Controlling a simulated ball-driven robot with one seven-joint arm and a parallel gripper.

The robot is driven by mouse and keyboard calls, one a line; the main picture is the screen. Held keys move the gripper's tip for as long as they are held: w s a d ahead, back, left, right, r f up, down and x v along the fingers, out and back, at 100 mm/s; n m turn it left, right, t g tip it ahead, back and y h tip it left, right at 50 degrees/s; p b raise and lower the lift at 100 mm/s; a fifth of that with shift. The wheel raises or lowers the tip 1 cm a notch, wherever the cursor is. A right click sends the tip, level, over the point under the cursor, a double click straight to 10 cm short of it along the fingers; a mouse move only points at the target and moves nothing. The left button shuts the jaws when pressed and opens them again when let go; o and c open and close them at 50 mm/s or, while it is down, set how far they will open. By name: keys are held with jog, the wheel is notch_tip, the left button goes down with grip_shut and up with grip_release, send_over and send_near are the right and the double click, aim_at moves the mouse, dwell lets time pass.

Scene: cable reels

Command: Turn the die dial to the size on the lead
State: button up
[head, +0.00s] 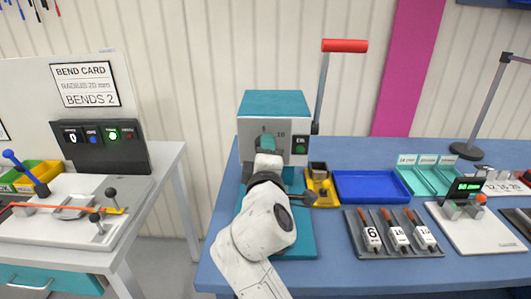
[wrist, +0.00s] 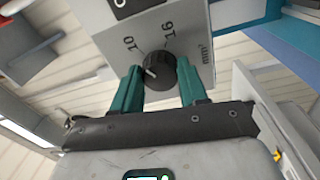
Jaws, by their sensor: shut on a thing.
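The die dial (wrist: 160,68) is a round black knob with a white pointer mark on the grey face of the crimping press (head: 275,103). In the wrist view, the marks 10 and 16 stand beside it, with mm² to the right. The white pointer mark shows on the knob's left side; its exact setting is hard to read. My gripper (wrist: 163,85) has its teal fingers on either side of the knob, shut on it. In the head view my gripper (head: 266,145) covers the dial. No lead with a readable size is clear near the press.
The press has a red-handled lever (head: 345,46) raised at its right. A yellow block (head: 322,190), a blue tray (head: 371,186) and a dark rack (head: 376,250) with items marked 6, 16 and 10 stand to the right. The bend card (head: 85,85) hangs at left.

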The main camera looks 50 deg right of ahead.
jog(key=o, duration=1.1)
jog(key=shift+c, duration=0.2)
jog(key=b+v, duration=0.1)
jog(key=v, duration=0.9)
jog(key=shift+s+a+f+b, duration=0.15)
jog(key=shift+s+a+b, duration=0.1)
jog(key=shift+a+b, duration=0.1)
